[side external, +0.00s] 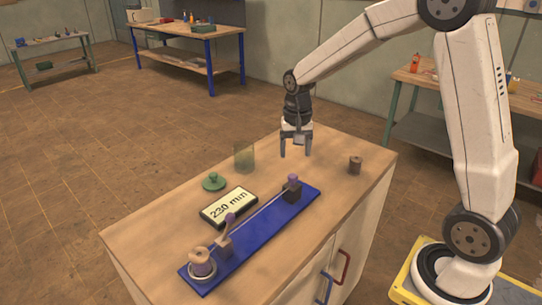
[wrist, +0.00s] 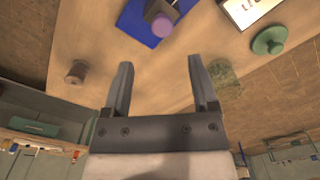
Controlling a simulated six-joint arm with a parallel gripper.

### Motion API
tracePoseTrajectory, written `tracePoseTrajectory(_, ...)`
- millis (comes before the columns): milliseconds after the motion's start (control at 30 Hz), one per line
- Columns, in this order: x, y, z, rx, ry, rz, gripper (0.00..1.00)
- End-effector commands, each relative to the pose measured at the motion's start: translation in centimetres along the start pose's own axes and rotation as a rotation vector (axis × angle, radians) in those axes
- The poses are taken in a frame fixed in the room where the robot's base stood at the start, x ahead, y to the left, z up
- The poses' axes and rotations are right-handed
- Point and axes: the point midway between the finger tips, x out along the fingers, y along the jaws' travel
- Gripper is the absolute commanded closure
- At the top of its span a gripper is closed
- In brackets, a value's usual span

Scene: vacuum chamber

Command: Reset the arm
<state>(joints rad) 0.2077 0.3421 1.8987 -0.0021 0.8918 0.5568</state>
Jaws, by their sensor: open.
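My gripper (side external: 296,148) hangs pointing down above the back part of the wooden cabinet top. Its two fingers are apart with nothing between them, as the wrist view (wrist: 160,80) also shows. Below and to its left is a blue base plate (side external: 262,226) with a rail. A dark block with a purple knob (side external: 292,184) stands at its far end, and a purple-tipped lever (side external: 227,230) nearer the front. A brown spool-shaped piece (side external: 201,260) sits in a ring at the near end. A display reading "230 min" (side external: 229,207) lies beside the plate.
A translucent greenish glass (side external: 244,157) and a green knobbed lid (side external: 213,182) stand left of my gripper. A small brown spool (side external: 355,165) stands to its right. Cabinet handles (side external: 342,268) stick out at the front right. Workbenches (side external: 190,52) stand farther back.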

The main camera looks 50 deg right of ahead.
Motion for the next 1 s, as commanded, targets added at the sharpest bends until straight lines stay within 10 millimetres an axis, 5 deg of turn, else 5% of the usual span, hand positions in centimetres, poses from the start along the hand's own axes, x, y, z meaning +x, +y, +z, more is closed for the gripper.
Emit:
tracePoseTrajectory(267,1.0,0.0,3.9,-0.183,0.046,-0.027,0.24)
tracePoseTrajectory(700,3.9,1.9,13.4,-0.649,0.176,-0.08,0.24)
tracePoseTrajectory(1000,4.6,2.8,15.6,-0.762,0.211,-0.089,0.24)
